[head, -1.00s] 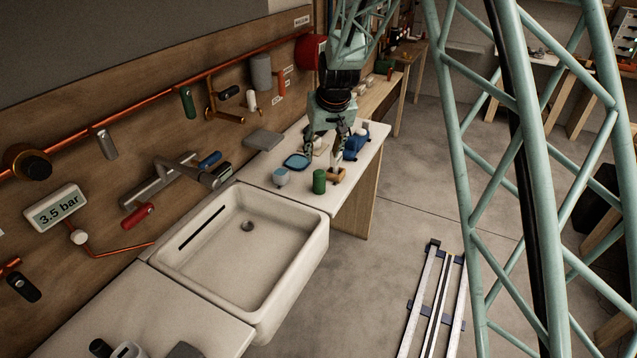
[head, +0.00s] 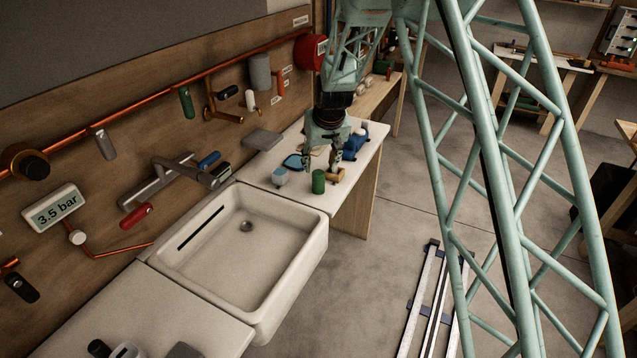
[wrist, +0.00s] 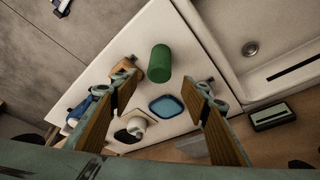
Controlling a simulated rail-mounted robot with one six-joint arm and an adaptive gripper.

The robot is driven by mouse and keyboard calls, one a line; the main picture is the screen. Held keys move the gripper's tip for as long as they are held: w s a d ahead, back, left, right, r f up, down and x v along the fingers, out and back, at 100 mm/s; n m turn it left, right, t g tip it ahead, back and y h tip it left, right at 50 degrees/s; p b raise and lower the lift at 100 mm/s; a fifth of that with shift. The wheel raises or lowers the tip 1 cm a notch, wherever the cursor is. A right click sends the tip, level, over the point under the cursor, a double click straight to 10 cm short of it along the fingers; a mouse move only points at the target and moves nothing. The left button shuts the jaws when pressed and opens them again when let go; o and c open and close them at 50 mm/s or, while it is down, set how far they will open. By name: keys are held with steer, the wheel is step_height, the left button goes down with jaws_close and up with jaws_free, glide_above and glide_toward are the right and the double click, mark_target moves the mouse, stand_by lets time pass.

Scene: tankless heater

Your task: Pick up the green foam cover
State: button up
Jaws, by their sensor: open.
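A green cylinder, which looks like the green foam cover (head: 318,181), stands on the white counter just beyond the sink. It also shows in the wrist view (wrist: 159,64), above the middle. My gripper (head: 322,162) hangs over the counter, close behind the cylinder in the head view. In the wrist view my gripper (wrist: 160,84) is open, with its two wooden-looking fingers wide apart. The cylinder lies between and beyond the fingertips there, and nothing is held. Its exact height below the fingertips I cannot tell.
A blue dish (wrist: 167,106), a white round item (wrist: 136,126), a tan piece (head: 336,175) and a blue tool (head: 354,146) crowd the counter around the cylinder. The white sink (head: 240,249) adjoins it. A different green piece (head: 187,102) is on the wall pipe.

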mark_target(319, 172)
steer(key=shift+x, duration=0.75)
steer(key=shift+w+f, duration=0.1)
steer(key=shift+f, duration=0.05)
steer(key=shift+x, duration=2.5)
steer(key=shift+d, duration=0.1)
steer(key=shift+c, duration=0.5)
steer(key=c, duration=0.8)
